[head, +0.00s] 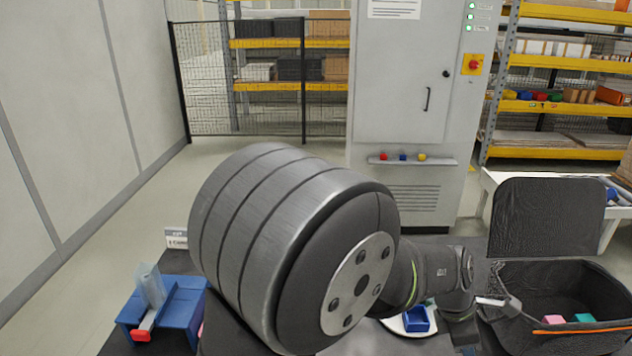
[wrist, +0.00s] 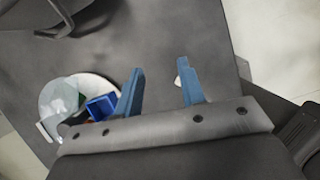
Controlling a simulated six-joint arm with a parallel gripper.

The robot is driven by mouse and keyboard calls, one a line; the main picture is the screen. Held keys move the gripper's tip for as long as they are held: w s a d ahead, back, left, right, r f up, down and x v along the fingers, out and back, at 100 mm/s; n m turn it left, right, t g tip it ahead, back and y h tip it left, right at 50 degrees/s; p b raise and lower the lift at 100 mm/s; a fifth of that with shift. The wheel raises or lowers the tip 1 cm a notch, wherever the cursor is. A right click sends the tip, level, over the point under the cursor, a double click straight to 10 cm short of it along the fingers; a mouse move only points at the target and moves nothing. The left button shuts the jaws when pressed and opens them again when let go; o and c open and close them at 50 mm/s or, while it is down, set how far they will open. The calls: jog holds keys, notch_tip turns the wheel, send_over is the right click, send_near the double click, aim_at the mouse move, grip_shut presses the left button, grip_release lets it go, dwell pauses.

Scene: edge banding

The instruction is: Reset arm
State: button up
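My gripper (wrist: 160,66) shows in the wrist view with its two blue fingers spread apart. Nothing is visible between them, and the dark grey table (wrist: 225,75) lies beyond. A small white piece (wrist: 178,80) shows beside the right finger; I cannot tell whether it touches. In the head view my arm fills the middle and reaches to the right, and I cannot make out the fingers there. A white round plate (wrist: 47,98) with a blue open box (wrist: 101,107) and a clear cup-like item (wrist: 60,96) lies left of the fingers.
In the head view a blue fixture (head: 182,312) with a clear item and a red-tipped part stands at the left. A black open bin (head: 560,281) with pink and green blocks sits at the right. A grey cabinet (head: 400,80) stands behind.

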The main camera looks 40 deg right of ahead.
jog(key=w+d+f+n, duration=0.1)
jog(key=w+d+f, duration=0.1)
jog(key=w, duration=0.3)
jog(key=w+d+f+n, duration=0.1)
jog(key=w+d+f, duration=0.1)
jog(key=w, duration=0.3)
jog(key=w+d+f+n+h, duration=0.1)
jog(key=w+d+f, duration=0.1)
jog(key=w+d, duration=0.2)
jog(key=shift+w+f+t, duration=0.2)
jog(key=shift+w+t, duration=0.2)
jog(key=shift+o, duration=0.2)
